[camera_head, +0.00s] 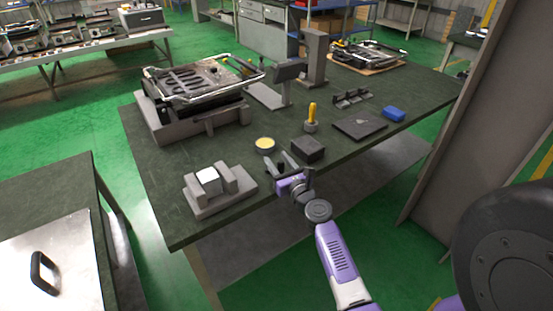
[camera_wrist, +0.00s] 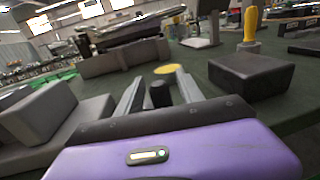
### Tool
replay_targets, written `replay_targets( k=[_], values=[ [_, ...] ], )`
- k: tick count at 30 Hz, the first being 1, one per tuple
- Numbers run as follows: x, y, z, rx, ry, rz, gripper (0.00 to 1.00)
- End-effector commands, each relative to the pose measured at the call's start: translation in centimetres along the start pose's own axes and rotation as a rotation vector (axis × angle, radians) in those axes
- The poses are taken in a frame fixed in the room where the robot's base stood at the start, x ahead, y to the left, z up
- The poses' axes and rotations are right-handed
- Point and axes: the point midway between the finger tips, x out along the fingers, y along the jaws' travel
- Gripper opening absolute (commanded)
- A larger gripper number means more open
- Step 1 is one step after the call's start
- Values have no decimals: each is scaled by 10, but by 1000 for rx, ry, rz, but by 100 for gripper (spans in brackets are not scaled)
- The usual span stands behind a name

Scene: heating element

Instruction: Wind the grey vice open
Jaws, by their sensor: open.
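The grey vice (camera_head: 219,190) stands at the near left corner of the dark green table, with a pale block (camera_head: 209,181) between its jaws. Part of the vice also shows at the left edge of the wrist view (camera_wrist: 75,125). My gripper (camera_head: 281,161) is open and empty, just right of the vice, near the table's front edge. In the wrist view its two fingers (camera_wrist: 158,88) point forward over the table, apart from each other. A dark round-ended piece shows between the fingers; I cannot tell whether it belongs to the vice. The gripper does not visibly touch the vice.
A dark block (camera_head: 308,149) sits close to the right of my gripper. A yellow-topped round tin (camera_head: 265,145) and a yellow-handled tool (camera_head: 311,117) stand behind. A heating element fixture (camera_head: 200,85) fills the back left. A dark plate (camera_head: 360,125) and blue block (camera_head: 394,113) lie right.

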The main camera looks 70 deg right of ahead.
Motion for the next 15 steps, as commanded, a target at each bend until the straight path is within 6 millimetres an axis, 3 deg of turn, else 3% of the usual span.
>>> replay_targets(
  k=[12,15],
  values=[
    [10,0,0,0,0,-1,44],
    [10,0,0,0,0,-1,26]
  ],
)
